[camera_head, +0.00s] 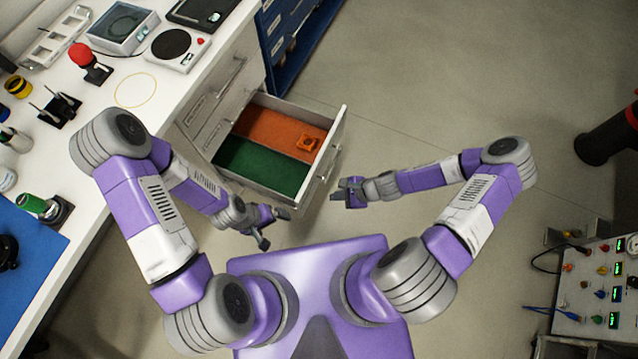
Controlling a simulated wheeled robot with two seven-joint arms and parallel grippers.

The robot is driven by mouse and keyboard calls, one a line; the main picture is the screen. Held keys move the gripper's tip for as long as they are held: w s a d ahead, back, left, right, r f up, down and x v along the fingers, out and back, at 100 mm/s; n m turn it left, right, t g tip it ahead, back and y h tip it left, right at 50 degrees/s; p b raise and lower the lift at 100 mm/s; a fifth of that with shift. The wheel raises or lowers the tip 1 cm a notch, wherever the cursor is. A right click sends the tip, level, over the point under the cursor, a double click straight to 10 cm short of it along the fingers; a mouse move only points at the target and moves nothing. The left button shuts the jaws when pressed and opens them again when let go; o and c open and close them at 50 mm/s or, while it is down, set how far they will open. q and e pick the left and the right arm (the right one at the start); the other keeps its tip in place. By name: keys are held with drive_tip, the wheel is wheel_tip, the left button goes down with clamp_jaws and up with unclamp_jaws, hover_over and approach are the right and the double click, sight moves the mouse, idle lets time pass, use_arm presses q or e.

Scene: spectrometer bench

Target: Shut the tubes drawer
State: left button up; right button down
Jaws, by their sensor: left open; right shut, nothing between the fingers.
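The open drawer (264,197) sticks out from the white cabinet under the bench. Its floor has an orange section at the back and a green section nearer me, with a small orange object (308,142) in the orange section. I cannot read any label on it. A handle (331,163) is on its front panel. My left gripper (275,229) is open and empty, just below the drawer's near side in the picture. My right gripper (338,193) is shut and empty, in front of the drawer's front panel, close to the handle; I cannot tell whether it touches.
The white bench top (125,75) on the left carries a scale (175,47), a red-topped device (84,58) and a blue mat (25,255). Closed drawers (212,122) lie beside the open one. A control panel (600,285) stands at right. The floor between is clear.

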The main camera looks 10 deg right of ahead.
drive_tip(key=w+d+f+m+t+b, duration=0.2)
drive_tip(key=w+d+f+m+t, duration=0.15)
drive_tip(key=d+m, duration=0.2)
drive_tip(key=b, duration=0.4)
approach(311, 180)
drive_tip(key=shift+m+g, duration=0.45)
drive_tip(key=x, duration=0.5)
drive_tip(key=shift+w+d+f, duration=0.15)
drive_tip(key=shift+d, duration=0.2)
drive_tip(key=shift+w+a, duration=0.4)
drive_tip(key=shift+a, duration=0.15)
drive_tip(key=shift+a, duration=0.1)
